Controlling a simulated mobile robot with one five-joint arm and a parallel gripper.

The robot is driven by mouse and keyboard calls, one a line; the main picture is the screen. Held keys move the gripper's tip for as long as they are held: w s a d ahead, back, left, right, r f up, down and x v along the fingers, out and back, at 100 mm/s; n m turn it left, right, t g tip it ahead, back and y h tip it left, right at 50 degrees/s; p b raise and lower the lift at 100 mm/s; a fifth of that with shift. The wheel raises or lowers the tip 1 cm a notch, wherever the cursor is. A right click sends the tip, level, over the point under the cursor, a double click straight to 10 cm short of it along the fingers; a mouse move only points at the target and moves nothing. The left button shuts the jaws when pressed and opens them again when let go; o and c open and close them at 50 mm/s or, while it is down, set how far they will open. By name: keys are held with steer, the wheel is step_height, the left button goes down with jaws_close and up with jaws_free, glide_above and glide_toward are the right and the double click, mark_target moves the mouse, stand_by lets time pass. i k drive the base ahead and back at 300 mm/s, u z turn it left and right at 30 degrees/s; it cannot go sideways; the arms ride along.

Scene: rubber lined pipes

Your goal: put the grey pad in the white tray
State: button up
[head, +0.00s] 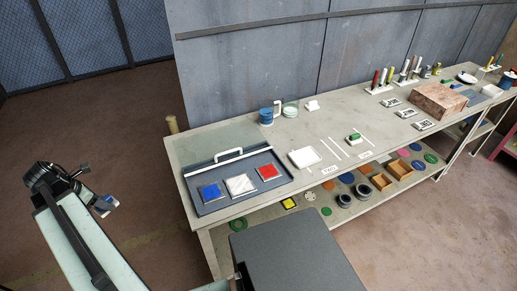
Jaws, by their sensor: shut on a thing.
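My gripper (106,205) is at the left, out over the floor and well away from the bench. It is shut on a small, partly hidden thing with pale and bluish faces; I cannot tell what it is. A pale grey-white pad (240,185) lies in a dark grey handled tray (212,207), between a blue pad (211,191) and a red pad (268,172). A small square white tray (304,157) lies on the bench just right of the dark tray and looks empty.
The long bench (345,125) carries a blue round container (266,116), a green block (354,137) and a brown box (438,101). Rings, discs and small wooden boxes fill its lower shelf. A panelled wall stands behind. The floor left of the bench is clear.

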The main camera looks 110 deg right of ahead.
mark_target(305, 157)
steer(key=k, duration=2.05)
steer(key=z, duration=0.5)
